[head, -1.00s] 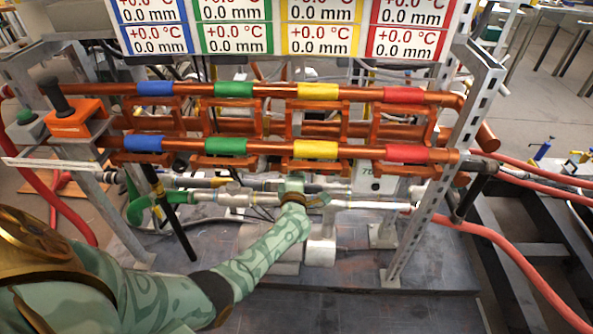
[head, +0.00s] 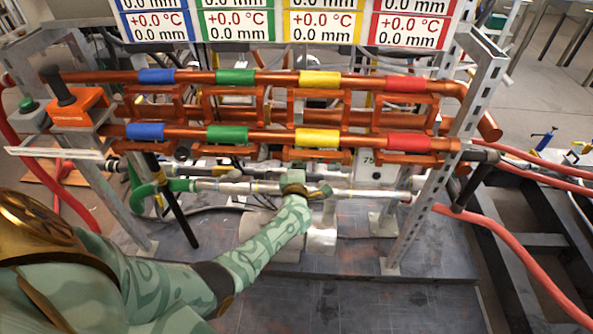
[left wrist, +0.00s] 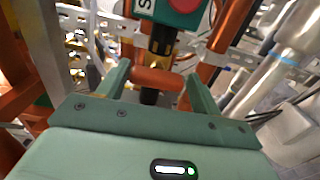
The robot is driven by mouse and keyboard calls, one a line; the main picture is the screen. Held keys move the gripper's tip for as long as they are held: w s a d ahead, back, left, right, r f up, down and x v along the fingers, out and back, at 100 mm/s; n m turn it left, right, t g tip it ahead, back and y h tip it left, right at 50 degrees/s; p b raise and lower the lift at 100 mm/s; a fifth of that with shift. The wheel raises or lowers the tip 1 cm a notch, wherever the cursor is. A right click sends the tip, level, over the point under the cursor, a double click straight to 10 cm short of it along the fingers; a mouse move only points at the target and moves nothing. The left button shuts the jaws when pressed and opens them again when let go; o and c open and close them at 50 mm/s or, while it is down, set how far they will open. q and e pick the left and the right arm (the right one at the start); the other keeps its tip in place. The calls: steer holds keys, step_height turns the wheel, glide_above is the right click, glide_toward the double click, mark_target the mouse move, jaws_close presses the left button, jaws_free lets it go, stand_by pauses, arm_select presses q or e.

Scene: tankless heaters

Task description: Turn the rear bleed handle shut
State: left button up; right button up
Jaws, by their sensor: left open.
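My left arm reaches in the head view to my left gripper (head: 294,184), which is below the lower copper pipe and by the silver pipework. In the left wrist view my left gripper (left wrist: 158,76) is open, its two green fingers apart. A short copper-coloured bar (left wrist: 158,79) lies crosswise in the gap between the fingers; I cannot tell whether either finger touches it. A black and brass fitting (left wrist: 161,42) stands just beyond it, under a green box with a red button (left wrist: 185,14). I cannot tell for sure which part is the rear bleed handle. My right gripper is out of view.
Copper pipes with coloured bands (head: 228,135) run above my left gripper. A slotted metal post (head: 436,170) stands to the right, and a black rod (head: 176,208) slants down at the left. Red hoses (head: 508,255) run at the right. Silver pipes (left wrist: 275,68) are close on the wrist view's right.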

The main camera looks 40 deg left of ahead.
arm_select(q)
steer(key=p+v, duration=0.4)
steer(key=v, duration=1.1)
steer(key=shift+s, duration=0.2)
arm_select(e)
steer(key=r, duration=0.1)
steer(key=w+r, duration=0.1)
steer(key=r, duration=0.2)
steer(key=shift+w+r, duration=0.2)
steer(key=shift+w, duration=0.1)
